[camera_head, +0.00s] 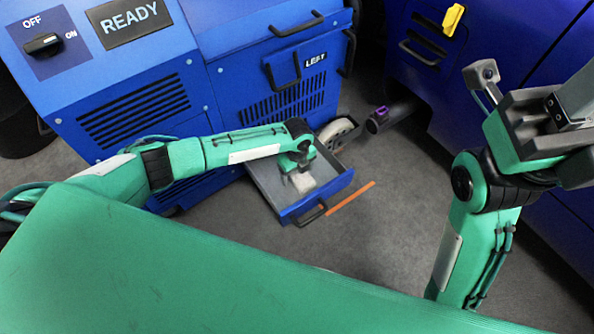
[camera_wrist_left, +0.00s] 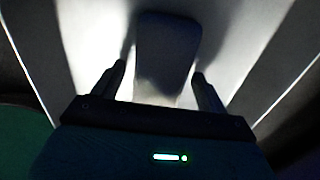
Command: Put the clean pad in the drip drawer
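The drip drawer (camera_head: 325,195) stands pulled out low on the blue machine, with a grey inside and a blue front. A small whitish pad (camera_head: 304,182) is in it, under my left gripper (camera_head: 297,168), which reaches in from above. In the left wrist view the two fingers of my left gripper (camera_wrist_left: 158,75) stand apart. A dark rounded shape (camera_wrist_left: 167,45), pad or shadow, shows between and beyond them over the pale drawer floor. I cannot tell whether the fingers touch the pad. My right gripper (camera_head: 540,110) is raised at the right, its fingers not clear.
An orange strip (camera_head: 351,197) lies on the floor beside the drawer. A dark cylinder with a purple end (camera_head: 384,116) sticks out behind it. Blue cabinets stand at left and right; a yellow item (camera_head: 453,19) is on the right one. Grey floor is clear before the drawer.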

